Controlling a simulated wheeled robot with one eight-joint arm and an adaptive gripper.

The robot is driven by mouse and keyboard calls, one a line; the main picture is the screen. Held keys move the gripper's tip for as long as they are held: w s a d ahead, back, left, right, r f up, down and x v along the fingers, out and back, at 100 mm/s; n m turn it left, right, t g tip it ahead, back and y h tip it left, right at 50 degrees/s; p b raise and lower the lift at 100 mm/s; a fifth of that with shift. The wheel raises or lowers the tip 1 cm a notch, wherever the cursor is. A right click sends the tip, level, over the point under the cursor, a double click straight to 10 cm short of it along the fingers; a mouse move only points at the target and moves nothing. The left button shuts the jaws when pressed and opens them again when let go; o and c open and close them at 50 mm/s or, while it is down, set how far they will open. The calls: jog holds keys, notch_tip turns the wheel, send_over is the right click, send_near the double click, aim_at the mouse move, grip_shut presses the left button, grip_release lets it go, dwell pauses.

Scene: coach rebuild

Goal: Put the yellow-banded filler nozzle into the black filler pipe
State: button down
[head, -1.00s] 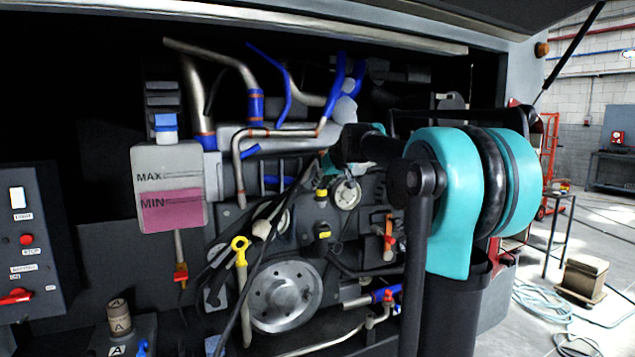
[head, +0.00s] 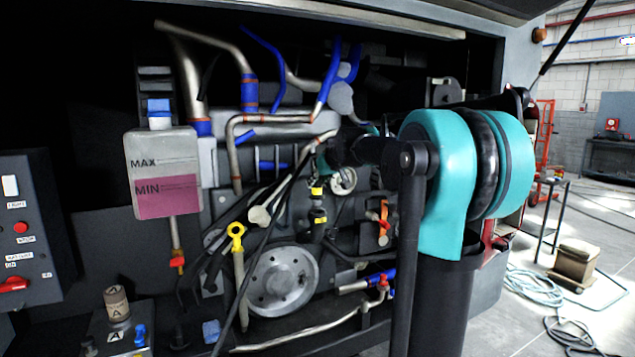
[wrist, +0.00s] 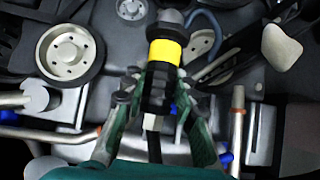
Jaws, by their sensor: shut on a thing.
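The filler nozzle (wrist: 165,52) is dark with a yellow band and lies between my gripper's fingers in the wrist view. My gripper (wrist: 160,95) is shut on it, around the dark body behind the band. In the head view the nozzle's yellow band (head: 316,191) shows below my arm, its dark front end pointing down; my fingers are mostly hidden there. The black filler pipe (head: 319,233), with a yellow mark near its top, stands directly below the nozzle. The two look very close; I cannot tell whether they touch or whether the tip is inside.
A small pulley (head: 343,181) is right of the nozzle, and a pale knob (head: 259,214) left. A yellow ring-topped dipstick (head: 237,231) and a large pulley (head: 283,281) sit lower left. Hoses and metal pipes crowd around. A coolant tank (head: 164,172) hangs at the left.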

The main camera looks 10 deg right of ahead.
aim_at(319, 195)
jog(key=shift+s+f, duration=0.1)
jog(key=shift+s, duration=0.05)
jog(key=shift+f, duration=0.15)
dwell(0.6)
jog(key=shift+f, duration=0.3)
jog(key=shift+f, duration=0.1)
dwell(0.4)
jog(key=shift+f, duration=0.6)
jog(key=shift+f, duration=0.1)
jog(key=shift+f, duration=0.55)
jog(key=shift+f, duration=0.55)
dwell(0.4)
